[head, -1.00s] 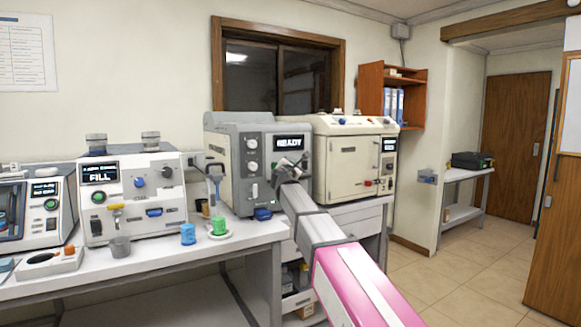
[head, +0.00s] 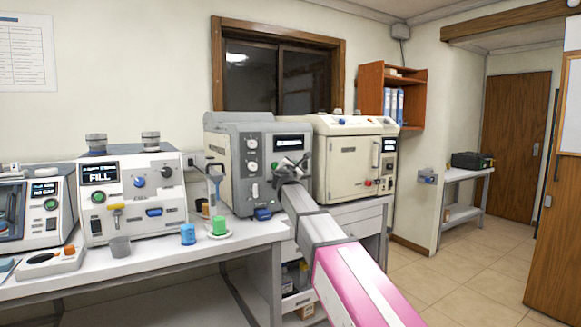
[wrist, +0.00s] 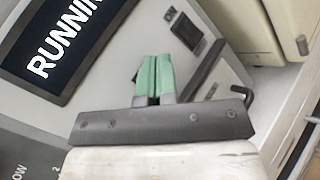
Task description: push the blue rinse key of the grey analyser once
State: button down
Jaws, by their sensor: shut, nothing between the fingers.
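The grey analyser (head: 232,170) stands on the bench in the middle of the head view. Its display (head: 290,142) is lit; in the wrist view the display (wrist: 60,45) reads "RUNNIN", cut off at the edge. My gripper (head: 293,166) is at the analyser's front, just below the display. In the wrist view my gripper (wrist: 155,75) has its green fingertips shut together, with nothing between them, close to the panel. I cannot make out the blue rinse key; the fingers may hide it. A blue part (head: 263,214) shows at the analyser's lower front.
A cream machine (head: 340,165) stands close on the right. A white machine (head: 135,190) showing "FILL" is to the left. The floor at right is clear.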

jog(key=shift+s+d, duration=0.1)
jog(key=shift+s, duration=0.05)
jog(key=s+d, duration=0.1)
jog(key=s, duration=0.1)
jog(key=s+d, duration=0.1)
jog(key=s, duration=0.1)
jog(key=shift+d, duration=0.35)
dwell(0.4)
dwell(0.4)
jog(key=s+d+f+m+g+h, duration=0.1)
jog(key=s+d+f+m+g, duration=0.35)
jog(key=f, duration=0.65)
jog(key=s+d+f+m+g, duration=0.2)
jog(key=d+f+m, duration=0.4)
jog(key=f, duration=0.5)
jog(key=s+d+f+m+g+h, duration=0.1)
jog(key=s+d+f+m+g, duration=0.25)
jog(key=d+f, duration=0.55)
jog(key=s+d+f+m+g+y, duration=0.3)
jog(key=s+f+m+g, duration=0.6)
jog(key=s+f, duration=1.3)
jog(key=f+m+y, duration=0.1)
jog(key=m+y, duration=0.1)
jog(key=m, duration=0.1)
jog(key=shift+f+y, duration=0.35)
jog(key=shift+y, duration=0.05)
